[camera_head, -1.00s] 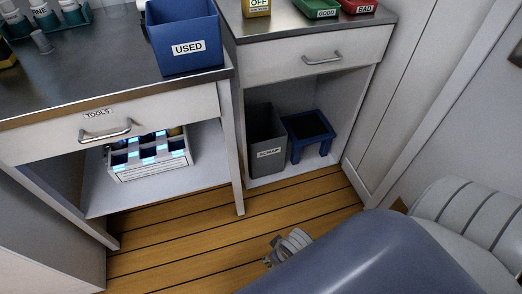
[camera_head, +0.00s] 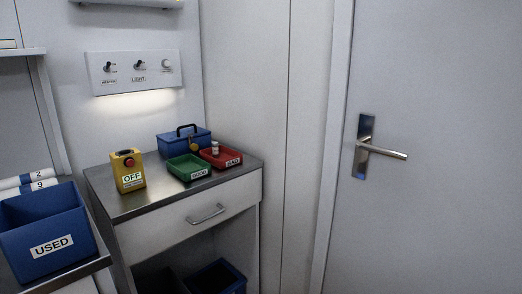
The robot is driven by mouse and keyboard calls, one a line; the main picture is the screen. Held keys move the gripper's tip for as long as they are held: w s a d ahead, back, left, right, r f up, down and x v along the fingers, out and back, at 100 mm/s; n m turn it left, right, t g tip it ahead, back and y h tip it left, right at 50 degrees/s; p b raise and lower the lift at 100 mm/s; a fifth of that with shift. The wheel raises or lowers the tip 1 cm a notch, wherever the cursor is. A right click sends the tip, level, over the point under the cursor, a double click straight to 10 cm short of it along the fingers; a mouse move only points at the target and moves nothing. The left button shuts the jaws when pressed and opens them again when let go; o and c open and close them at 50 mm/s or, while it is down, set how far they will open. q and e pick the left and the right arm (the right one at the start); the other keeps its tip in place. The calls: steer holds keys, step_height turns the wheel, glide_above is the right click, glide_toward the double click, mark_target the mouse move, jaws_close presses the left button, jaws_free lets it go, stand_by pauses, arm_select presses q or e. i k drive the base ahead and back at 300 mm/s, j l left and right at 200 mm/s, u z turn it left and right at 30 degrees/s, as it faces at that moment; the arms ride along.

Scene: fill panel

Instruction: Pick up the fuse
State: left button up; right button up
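A small pale upright cylinder (camera_head: 215,148) stands at the red tray labelled BAD (camera_head: 232,161); it may be a fuse, but it is too small to tell. The green tray labelled GOOD (camera_head: 190,172) sits to the left of the red one. Both are on the metal-topped cabinet (camera_head: 145,201). Neither of my grippers shows in this view.
A yellow box labelled OFF (camera_head: 128,172) and a blue lidded box with a handle (camera_head: 176,146) share the cabinet top. A blue USED bin (camera_head: 45,236) stands at lower left. A switch panel (camera_head: 135,73) is on the wall. A door (camera_head: 440,200) is at right.

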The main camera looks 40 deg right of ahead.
mark_target(214, 145)
steer(key=z, duration=1.05)
